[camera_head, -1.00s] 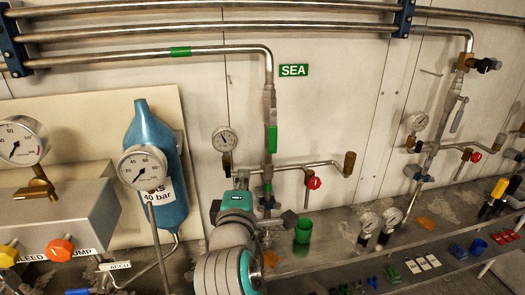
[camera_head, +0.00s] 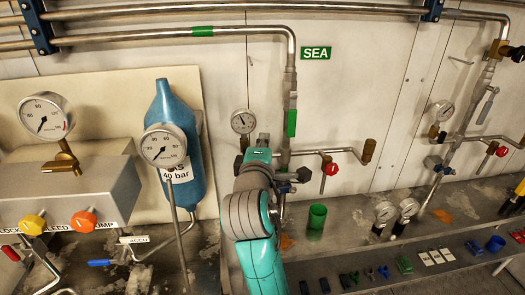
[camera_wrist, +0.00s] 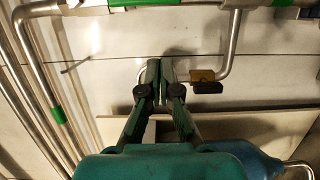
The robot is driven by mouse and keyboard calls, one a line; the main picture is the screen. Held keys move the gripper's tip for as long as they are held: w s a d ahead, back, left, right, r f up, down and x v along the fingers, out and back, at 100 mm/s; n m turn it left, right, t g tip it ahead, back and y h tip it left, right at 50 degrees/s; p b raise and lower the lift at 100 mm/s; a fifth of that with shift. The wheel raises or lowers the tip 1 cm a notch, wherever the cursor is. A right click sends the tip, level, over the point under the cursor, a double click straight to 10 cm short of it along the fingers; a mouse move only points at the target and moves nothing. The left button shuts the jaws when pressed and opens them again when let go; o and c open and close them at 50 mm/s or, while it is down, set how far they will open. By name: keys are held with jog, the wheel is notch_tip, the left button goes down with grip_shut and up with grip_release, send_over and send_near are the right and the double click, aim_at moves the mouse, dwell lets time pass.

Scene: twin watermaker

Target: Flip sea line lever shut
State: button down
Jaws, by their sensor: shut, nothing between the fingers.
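The sea line is the steel pipe that drops beside the green SEA sign (camera_head: 316,53) in the head view. A green piece (camera_head: 291,123) lies upright along this pipe; I cannot tell whether it is the lever or a marking. My arm covers the pipe's lower part. My gripper (camera_wrist: 160,65) is shut and empty in the wrist view, its fingers side by side in front of the pale wall panel. Pipes run around it, and no lever is clearly between or touching the fingertips. In the head view my arm hides the fingers.
A pressure gauge (camera_head: 243,122) is close left of the sea line, and a red-handled valve (camera_head: 330,169) is to its right. A blue cylinder (camera_head: 183,187) stands left of my arm. A green cup (camera_head: 317,217) and small gauges (camera_head: 408,207) are on the ledge.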

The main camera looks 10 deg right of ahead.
aim_at(292, 116)
jog(key=shift+w+d, duration=0.5)
jog(key=shift+d, duration=0.3)
jog(key=shift+w+d, duration=0.45)
jog(key=shift+d, duration=0.4)
jog(key=shift+w+d, duration=0.5)
jog(key=shift+d, duration=0.3)
jog(key=shift+w+d, duration=0.1)
